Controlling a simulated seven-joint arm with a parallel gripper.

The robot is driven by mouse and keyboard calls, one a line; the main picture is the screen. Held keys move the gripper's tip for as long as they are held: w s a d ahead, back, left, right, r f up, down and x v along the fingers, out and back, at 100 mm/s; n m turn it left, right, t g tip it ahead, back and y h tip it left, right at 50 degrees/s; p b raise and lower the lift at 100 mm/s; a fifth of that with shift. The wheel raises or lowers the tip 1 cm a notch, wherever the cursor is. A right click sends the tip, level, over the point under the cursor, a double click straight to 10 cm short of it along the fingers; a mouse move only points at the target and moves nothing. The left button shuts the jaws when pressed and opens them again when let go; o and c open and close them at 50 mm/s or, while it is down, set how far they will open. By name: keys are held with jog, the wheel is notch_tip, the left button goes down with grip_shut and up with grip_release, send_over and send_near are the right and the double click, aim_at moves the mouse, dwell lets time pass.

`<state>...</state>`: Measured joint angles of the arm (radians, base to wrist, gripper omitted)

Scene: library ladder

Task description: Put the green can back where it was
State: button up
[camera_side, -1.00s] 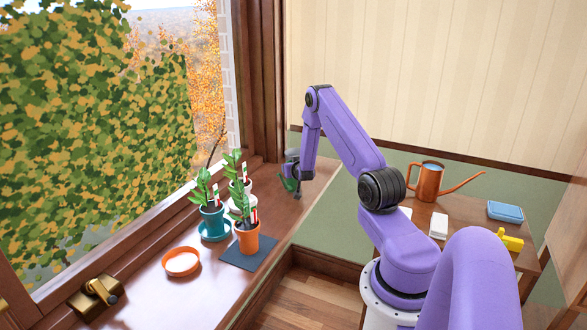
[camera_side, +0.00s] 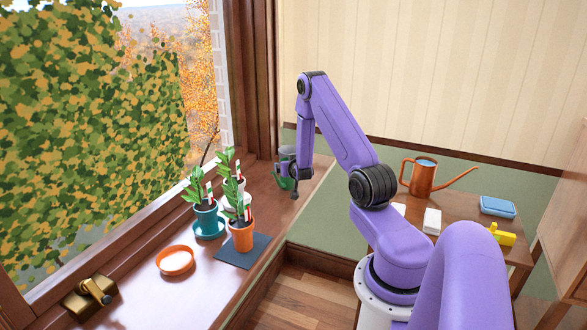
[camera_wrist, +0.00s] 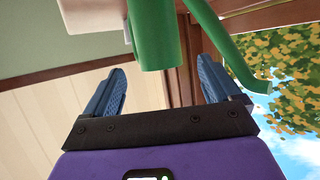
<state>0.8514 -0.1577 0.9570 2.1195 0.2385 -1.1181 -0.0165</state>
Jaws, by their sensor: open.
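The green can (camera_side: 287,182) is at the far end of the window sill, partly hidden by my gripper (camera_side: 294,190) in the side view. In the wrist view the green can (camera_wrist: 153,35) shows as a green cylinder at the top, with a curved green part to its right. My gripper (camera_wrist: 163,72) is open there, with one blue finger on each side of the can's near end. I see a gap between the can and each finger. Whether the can rests fully on the sill is not clear.
Potted plants stand on the sill (camera_side: 205,290), one in an orange pot (camera_side: 242,236) on a dark mat (camera_side: 255,255) and one in a teal pot (camera_side: 206,217). An orange saucer (camera_side: 175,262) lies nearer. A copper watering can (camera_side: 418,178) stands on the side table.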

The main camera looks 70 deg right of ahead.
jog(key=v, duration=0.6)
jog(key=shift+a+r, duration=0.15)
jog(key=shift+a, duration=0.1)
jog(key=shift+s, duration=0.1)
